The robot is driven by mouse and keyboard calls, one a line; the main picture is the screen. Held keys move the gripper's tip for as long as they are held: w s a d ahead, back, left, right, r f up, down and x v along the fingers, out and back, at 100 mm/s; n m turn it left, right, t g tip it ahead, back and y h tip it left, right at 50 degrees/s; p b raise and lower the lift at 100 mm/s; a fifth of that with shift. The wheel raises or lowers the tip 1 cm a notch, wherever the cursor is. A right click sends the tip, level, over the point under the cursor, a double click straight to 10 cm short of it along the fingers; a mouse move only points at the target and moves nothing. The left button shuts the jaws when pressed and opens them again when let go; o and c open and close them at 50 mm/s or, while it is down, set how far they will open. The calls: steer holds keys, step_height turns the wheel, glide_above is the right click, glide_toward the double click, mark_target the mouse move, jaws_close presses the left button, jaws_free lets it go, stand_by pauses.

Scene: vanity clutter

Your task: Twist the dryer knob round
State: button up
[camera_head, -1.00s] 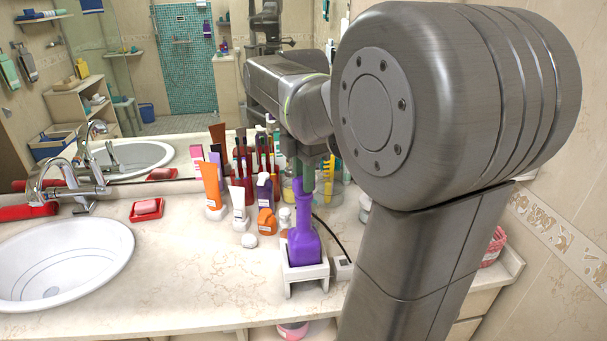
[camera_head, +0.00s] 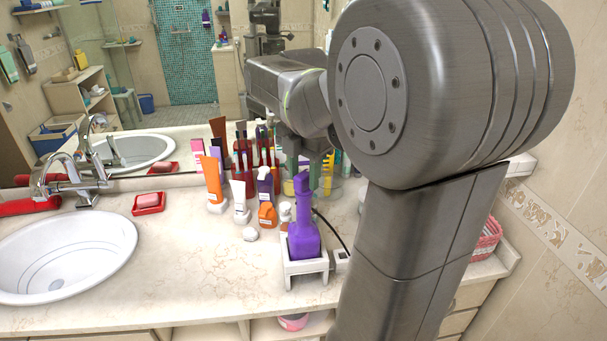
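The purple dryer (camera_head: 304,238) stands upright in a white stand (camera_head: 305,267) on the counter, its narrow end pointing up. I cannot make out a separate knob on it. My gripper (camera_head: 303,175) is at the dryer's narrow top, pointing down from my arm. Its two greenish fingers are spread, one on each side of the top. I cannot tell whether either finger touches it.
Several tubes and bottles, including an orange tube (camera_head: 212,180) and an orange bottle (camera_head: 267,214), stand close left of the dryer. A dark cable (camera_head: 329,228) runs beside it. A sink (camera_head: 65,255) lies left; the counter front is clear.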

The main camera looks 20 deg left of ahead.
steer(key=shift+o, duration=1.4)
steer(key=shift+r+p, duration=0.3)
steer(key=shift+r, duration=3.25)
steer(key=shift+c, duration=0.5)
